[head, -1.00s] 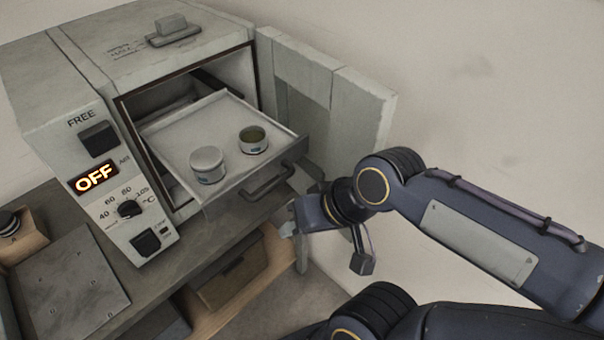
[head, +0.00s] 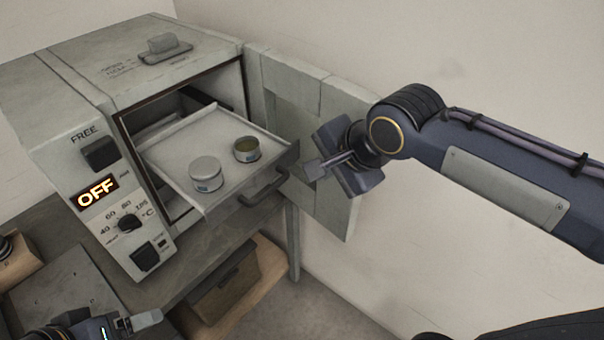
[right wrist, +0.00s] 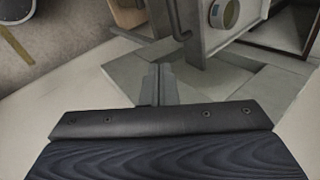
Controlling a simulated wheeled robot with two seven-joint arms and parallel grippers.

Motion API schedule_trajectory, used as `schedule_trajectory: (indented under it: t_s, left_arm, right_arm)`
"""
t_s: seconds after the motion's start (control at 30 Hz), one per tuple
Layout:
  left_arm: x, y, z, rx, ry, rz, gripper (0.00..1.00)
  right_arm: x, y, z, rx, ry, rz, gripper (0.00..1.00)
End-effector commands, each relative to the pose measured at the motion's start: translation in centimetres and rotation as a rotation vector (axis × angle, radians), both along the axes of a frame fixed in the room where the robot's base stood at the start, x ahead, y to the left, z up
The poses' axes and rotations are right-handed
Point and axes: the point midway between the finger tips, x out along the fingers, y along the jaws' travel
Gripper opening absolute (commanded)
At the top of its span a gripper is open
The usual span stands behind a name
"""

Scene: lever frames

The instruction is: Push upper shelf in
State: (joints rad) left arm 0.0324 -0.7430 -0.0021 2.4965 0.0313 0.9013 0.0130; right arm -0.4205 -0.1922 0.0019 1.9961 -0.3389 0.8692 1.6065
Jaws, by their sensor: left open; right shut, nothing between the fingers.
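The pale upper shelf (head: 170,150) sticks out of the open grey oven (head: 75,90), with a dark bar handle (head: 265,190) on its front. A closed white tin (head: 206,175) and an open tin (head: 247,150) stand on it. My right gripper (head: 312,171) is shut and empty, just right of the shelf's front and apart from the handle. Its closed fingers also show in the right wrist view (right wrist: 157,84). My left gripper (head: 125,324) is partly visible at the bottom left, open, away from the shelf. The oven's deep interior is hidden.
The oven door (head: 325,110) stands open along the wall, behind my right gripper. The oven's display reads OFF. A brown bin (head: 222,285) sits below the bench. A grey plate (head: 55,290) lies at the left.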

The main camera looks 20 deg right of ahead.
Motion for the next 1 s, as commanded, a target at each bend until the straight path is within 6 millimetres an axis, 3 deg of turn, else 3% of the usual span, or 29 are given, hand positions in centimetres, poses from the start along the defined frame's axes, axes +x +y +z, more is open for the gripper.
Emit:
schedule_trajectory:
  t_s: [0.33,0.6,1.0]
  left_arm:
    - [0.0,0.0,0.7,0.0,0.0,0.0,0.76]
    - [0.0,0.0,1.8,0.0,0.0,0.0,0.76]
    - [0.0,0.0,1.8,0.0,0.0,0.0,0.76]
  right_arm:
    - [3.8,1.9,-6.2,-0.004,0.007,0.002,0.0]
    - [6.7,3.2,-7.1,-0.002,0.002,0.002,0.0]
    - [7.1,3.4,-7.3,-0.001,0.0,0.001,0.0]
